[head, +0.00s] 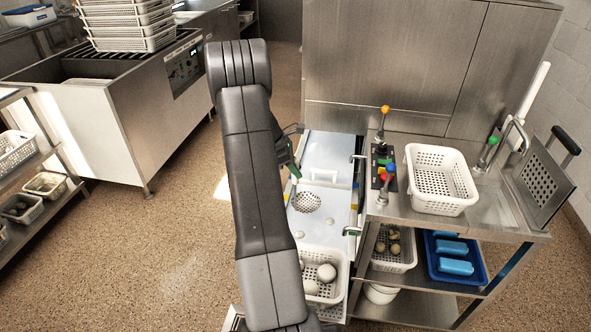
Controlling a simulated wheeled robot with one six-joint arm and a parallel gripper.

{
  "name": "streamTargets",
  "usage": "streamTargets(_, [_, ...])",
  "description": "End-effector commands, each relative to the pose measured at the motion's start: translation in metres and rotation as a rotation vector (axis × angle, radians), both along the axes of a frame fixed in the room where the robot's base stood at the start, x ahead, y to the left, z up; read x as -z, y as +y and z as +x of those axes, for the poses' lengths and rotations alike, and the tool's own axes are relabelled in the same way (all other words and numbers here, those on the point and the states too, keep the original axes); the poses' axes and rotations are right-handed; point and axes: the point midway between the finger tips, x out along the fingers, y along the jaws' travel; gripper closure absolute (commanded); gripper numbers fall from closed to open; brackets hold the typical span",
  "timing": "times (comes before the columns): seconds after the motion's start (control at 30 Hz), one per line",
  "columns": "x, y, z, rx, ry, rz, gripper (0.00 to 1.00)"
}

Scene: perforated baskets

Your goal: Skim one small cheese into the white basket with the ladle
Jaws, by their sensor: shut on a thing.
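My gripper (287,152) is partly hidden behind my own arm and is shut on the ladle's green handle. The ladle's round perforated bowl (305,201) is over the pale tank (314,147); I cannot tell whether it touches the liquid. No cheese is visible in the bowl. Small white cheeses (300,234) show in the tank, just nearer than the bowl. A white perforated basket (344,270) at the tank's near end holds white balls (326,272) of different sizes. Another white basket (466,199) stands empty on the steel counter to the right.
Levers with coloured knobs (385,109) and a tap (515,125) rise from the counter. Below it are a basket of speckled balls (397,262) and a blue crate (466,286). A steel machine (130,115) with stacked baskets stands left. Open floor lies between.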

Motion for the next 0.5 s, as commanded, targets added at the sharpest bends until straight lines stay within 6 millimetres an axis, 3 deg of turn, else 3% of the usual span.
streamTargets(0.5, [0.037,0.000,0.000,-0.002,0.000,0.000,1.00])
